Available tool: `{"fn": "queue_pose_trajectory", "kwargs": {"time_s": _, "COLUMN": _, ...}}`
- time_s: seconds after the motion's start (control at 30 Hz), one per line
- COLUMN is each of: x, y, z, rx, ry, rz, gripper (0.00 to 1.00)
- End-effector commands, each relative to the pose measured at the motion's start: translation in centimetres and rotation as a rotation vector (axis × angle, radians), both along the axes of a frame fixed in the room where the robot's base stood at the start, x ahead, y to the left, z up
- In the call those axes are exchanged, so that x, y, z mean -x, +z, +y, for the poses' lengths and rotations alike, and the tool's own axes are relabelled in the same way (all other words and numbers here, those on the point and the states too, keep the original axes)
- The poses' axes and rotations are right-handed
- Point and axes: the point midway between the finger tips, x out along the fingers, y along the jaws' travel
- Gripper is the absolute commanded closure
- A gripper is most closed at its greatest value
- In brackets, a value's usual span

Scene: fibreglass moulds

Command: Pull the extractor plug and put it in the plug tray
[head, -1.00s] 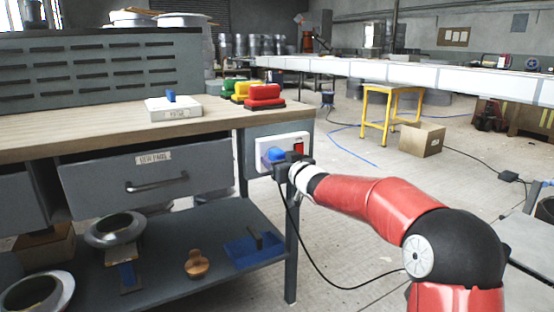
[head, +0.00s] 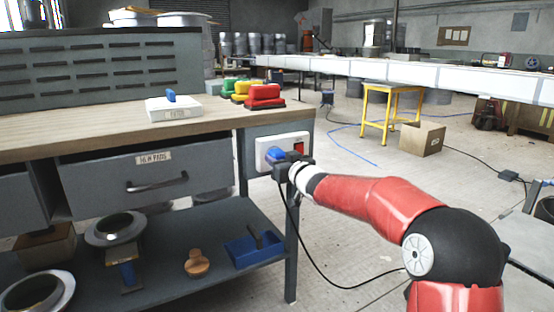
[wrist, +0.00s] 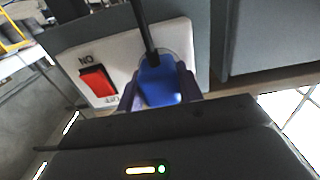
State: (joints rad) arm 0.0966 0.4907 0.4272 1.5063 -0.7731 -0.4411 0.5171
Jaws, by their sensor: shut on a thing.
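The blue extractor plug (head: 275,154) sits at the white socket plate (head: 262,143) on the end of the workbench. In the wrist view the plug (wrist: 160,82) is against the round socket recess, with a dark cord running from it. My gripper (head: 278,158) is shut on the plug; its fingers show on both sides of it in the wrist view (wrist: 160,92). How deep the plug is seated cannot be seen. A blue open tray (head: 262,256) lies on the lower shelf with a dark upright piece in it; no label on it is readable.
A red switch (wrist: 97,87) is beside the socket. The lower shelf (head: 165,250) holds round moulds and a wooden knob (head: 197,262). A black cable hangs below my gripper.

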Motion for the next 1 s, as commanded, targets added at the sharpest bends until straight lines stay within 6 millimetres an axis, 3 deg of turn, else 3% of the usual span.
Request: {"fn": "queue_pose_trajectory", "kwargs": {"time_s": 1.0, "x": 2.9, "y": 0.0, "z": -2.0, "rx": 0.0, "ry": -0.001, "rz": 0.0, "gripper": 1.0}}
